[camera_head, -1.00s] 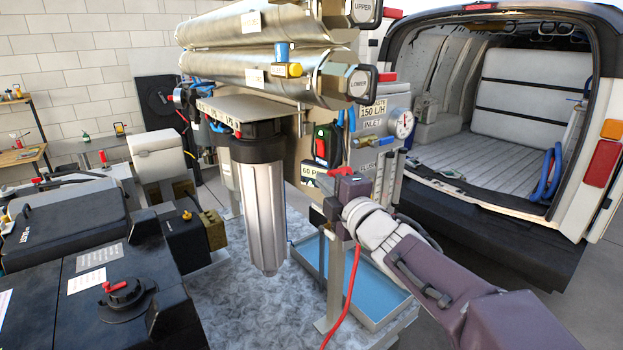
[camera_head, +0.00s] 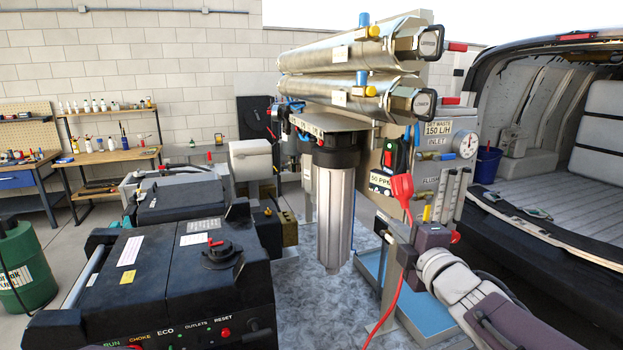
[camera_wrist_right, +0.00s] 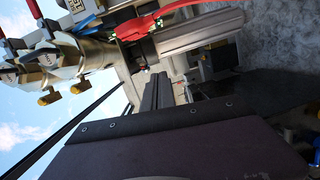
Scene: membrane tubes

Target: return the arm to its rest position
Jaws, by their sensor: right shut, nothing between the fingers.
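My right arm comes in from the lower right of the head view. Its gripper (camera_head: 406,256) is in front of the water rig, below a red connector (camera_head: 402,188) on a red cable. In the right wrist view its dark fingers (camera_wrist_right: 157,82) are together with nothing between them. The red connector (camera_wrist_right: 168,14) shows beyond them there, apart from the fingers. Two silver membrane tubes, upper (camera_head: 345,56) and lower (camera_head: 352,90), lie on top of the rig. My left gripper is not in view.
A silver filter housing (camera_head: 335,210) hangs left of my right gripper. A blue tray (camera_head: 432,318) lies under my forearm. The gauge (camera_head: 466,144) and flow tubes stand close to the wrist. A black generator (camera_head: 150,275) is at left and an open van (camera_head: 545,190) at right.

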